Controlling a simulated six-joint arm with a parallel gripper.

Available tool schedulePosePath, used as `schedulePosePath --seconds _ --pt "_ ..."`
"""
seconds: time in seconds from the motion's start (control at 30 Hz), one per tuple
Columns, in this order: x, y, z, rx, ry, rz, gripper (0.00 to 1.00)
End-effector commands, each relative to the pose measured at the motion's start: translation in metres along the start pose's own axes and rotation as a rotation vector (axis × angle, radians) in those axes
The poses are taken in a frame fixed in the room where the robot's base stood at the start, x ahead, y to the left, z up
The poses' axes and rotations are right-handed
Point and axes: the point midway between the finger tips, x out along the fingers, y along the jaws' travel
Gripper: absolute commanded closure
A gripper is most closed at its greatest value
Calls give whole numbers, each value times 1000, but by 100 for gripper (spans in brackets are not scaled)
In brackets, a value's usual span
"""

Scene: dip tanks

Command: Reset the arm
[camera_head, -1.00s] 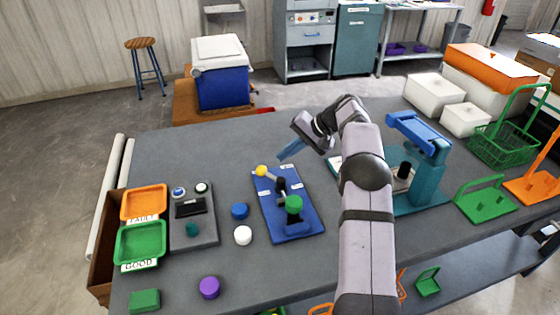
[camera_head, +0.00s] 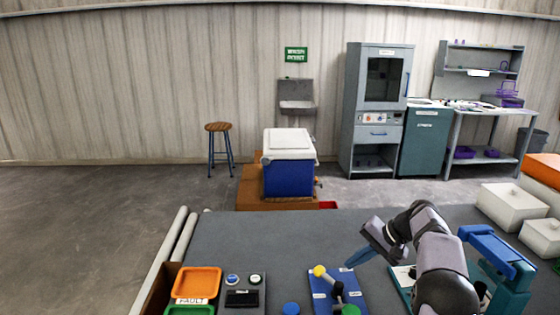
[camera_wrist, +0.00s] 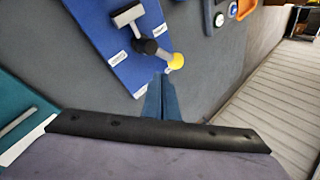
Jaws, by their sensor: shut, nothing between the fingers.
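My gripper (camera_head: 362,257) hangs over the grey workbench (camera_head: 270,235), above and to the right of a blue fixture board (camera_head: 325,288). Its blue fingers are together in the wrist view (camera_wrist: 162,98), with nothing between them. In that view the blue board (camera_wrist: 128,62) lies beyond the fingertips, with a yellow knob (camera_wrist: 176,61) and a black-and-grey lever on it. The fingertips overlap the board's edge in the picture; I cannot tell the height between them. The lower part of the board is cut off in the head view.
Orange tray (camera_head: 197,281) and a button panel (camera_head: 243,290) stand at left. A blue press (camera_head: 497,255) stands close right of my arm, with white boxes (camera_head: 510,206) beyond. A blue-and-white cooler (camera_head: 289,178) sits behind the bench. The bench's back middle is clear.

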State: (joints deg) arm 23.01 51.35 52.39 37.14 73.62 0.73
Motion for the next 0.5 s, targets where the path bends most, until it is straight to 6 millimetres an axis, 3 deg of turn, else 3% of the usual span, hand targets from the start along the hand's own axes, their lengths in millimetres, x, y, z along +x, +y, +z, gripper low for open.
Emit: schedulePosePath --seconds 0.17,0.5 --pt "-9 28 34 21 -3 154 100" --pt "-35 94 126 -29 -12 461 100"
